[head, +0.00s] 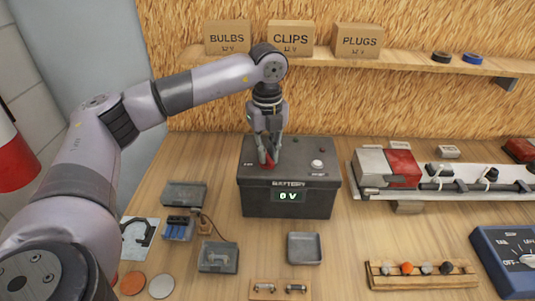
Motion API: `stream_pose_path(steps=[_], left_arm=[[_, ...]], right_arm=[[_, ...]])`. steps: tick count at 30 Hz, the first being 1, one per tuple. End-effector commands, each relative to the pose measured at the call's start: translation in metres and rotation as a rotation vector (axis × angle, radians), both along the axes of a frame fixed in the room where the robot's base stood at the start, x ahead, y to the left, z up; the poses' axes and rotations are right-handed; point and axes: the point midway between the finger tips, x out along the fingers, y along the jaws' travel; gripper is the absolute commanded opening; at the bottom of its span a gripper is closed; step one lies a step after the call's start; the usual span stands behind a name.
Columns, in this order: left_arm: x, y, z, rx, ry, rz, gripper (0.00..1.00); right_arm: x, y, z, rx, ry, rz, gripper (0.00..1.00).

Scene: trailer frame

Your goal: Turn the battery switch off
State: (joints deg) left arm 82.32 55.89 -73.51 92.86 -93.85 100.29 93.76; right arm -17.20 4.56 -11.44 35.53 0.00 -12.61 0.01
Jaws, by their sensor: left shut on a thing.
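The battery (290,205) is a dark grey box on the wooden bench, in the middle of the head view. Its front display (289,196) reads "0 V". A red switch handle (267,160) stands on the left part of its top, and a white round knob (317,164) sits on the right part. My left gripper (267,150) points down over the battery top and is shut on the red switch handle. The fingers partly hide the handle, so its exact angle is hard to tell. My right gripper is not in view.
A shelf (350,60) with cardboard boxes runs behind the battery. A trailer light bar (450,183) lies to the right. Small open trays (304,249), a block with coloured knobs (420,274) and a blue tester (510,255) stand in front.

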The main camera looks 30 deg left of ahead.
Motion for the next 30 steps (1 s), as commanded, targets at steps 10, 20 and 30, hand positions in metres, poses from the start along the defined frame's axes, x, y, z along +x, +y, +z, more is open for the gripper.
stream_pose_path(steps=[10, 20, 30], left_arm=[[-0.0001, -0.0003, -0.0001, -0.001, 0.001, 0.217, 0.00], [0.0000, 0.0000, 0.0000, 0.001, 0.000, 0.454, 0.00], [-0.0001, -0.0003, 0.0000, 0.000, 0.001, 0.561, 0.00]], right_arm=[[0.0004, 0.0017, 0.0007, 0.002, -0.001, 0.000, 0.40], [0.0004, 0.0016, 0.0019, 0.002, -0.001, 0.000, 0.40], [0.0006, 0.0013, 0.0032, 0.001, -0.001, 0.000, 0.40]])
